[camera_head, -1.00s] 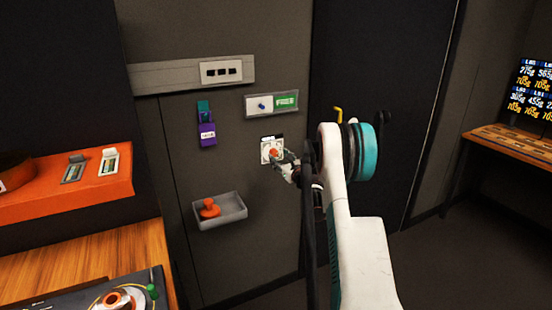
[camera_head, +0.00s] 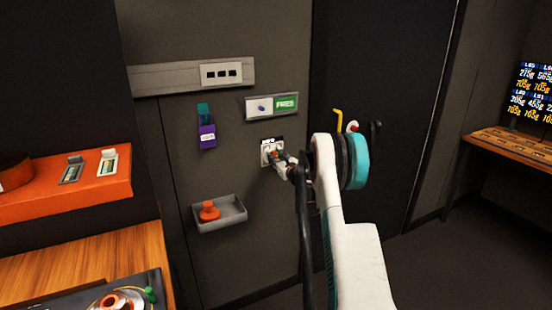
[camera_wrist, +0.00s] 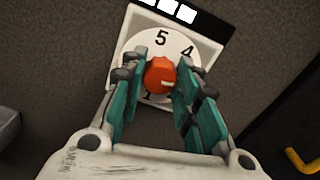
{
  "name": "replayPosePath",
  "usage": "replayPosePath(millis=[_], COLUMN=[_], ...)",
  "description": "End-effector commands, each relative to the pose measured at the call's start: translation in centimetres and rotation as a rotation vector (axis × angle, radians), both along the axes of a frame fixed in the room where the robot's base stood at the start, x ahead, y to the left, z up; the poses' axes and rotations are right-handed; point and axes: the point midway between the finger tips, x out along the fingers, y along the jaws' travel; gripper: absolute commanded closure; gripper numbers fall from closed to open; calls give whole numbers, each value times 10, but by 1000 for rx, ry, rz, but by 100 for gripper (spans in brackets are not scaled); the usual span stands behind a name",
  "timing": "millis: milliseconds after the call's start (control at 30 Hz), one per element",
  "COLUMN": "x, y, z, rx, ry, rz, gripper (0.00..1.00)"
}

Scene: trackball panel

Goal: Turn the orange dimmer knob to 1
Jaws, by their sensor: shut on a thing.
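The orange dimmer knob (camera_wrist: 160,76) sits on a white round dial on a pale wall plate (camera_wrist: 123,43). The digits 5 and 4 show above the knob and a 1 shows partly below it at the left; the other marks are hidden by my fingers. A pale mark on the knob points to the right in the wrist view. My gripper (camera_wrist: 158,80) has its teal fingers on both sides of the knob, shut on it. In the head view, my gripper (camera_head: 278,158) is at the plate (camera_head: 266,150) and hides most of the knob.
A grey tray (camera_head: 232,222) with an orange object (camera_head: 209,210) is on the wall below left. A purple and teal holder (camera_head: 207,134) and a panel with a green label (camera_head: 285,102) are nearby. A yellow hook (camera_head: 338,119) is at the right.

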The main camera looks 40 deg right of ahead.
Motion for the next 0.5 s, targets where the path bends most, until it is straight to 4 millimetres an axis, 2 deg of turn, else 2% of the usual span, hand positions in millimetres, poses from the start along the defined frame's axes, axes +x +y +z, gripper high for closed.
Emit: replayPosePath(millis=[267,500], x=[0,0], y=[0,0], z=[0,0], rx=[41,179], ry=[-10,-43], rz=[0,0], gripper=[95,95])
